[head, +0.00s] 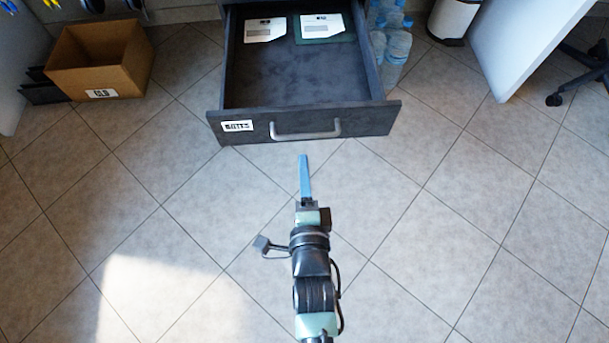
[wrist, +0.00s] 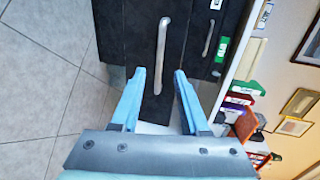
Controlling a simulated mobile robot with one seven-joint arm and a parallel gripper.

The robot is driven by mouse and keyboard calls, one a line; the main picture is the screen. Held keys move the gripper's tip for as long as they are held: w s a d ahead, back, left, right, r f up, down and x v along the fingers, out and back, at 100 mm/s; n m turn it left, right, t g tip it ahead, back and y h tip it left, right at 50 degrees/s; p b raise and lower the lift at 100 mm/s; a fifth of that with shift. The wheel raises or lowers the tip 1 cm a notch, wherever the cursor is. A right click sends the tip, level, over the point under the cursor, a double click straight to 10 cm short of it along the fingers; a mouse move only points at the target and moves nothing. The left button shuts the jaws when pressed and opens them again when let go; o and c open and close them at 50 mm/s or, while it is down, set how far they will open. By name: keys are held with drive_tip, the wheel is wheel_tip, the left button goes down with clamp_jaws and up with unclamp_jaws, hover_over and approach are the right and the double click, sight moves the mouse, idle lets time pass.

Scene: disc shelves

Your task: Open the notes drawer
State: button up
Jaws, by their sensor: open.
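The dark drawer (head: 305,123) stands pulled well out of its cabinet in the head view, with a silver bar handle (head: 306,131) and a small white label (head: 237,126) whose lettering is hard to read. Two white-and-dark packets lie at the back inside it. My gripper (head: 304,158) has blue fingers and is in front of the handle, apart from it. In the wrist view my gripper (wrist: 159,73) is open and empty, its fingers spread to either side, with the bar handle (wrist: 162,55) ahead between them.
A cardboard box (head: 100,68) with a white label stands on the floor at the left. Clear bottles (head: 396,55) stand just right of the drawer. A white panel (head: 520,45) and a chair base (head: 585,75) are at the right. The tiled floor in front is clear.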

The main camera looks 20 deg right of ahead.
drive_tip(key=shift+p+v, duration=0.35)
drive_tip(key=shift+v, duration=1.05)
drive_tip(key=shift+w, duration=0.1)
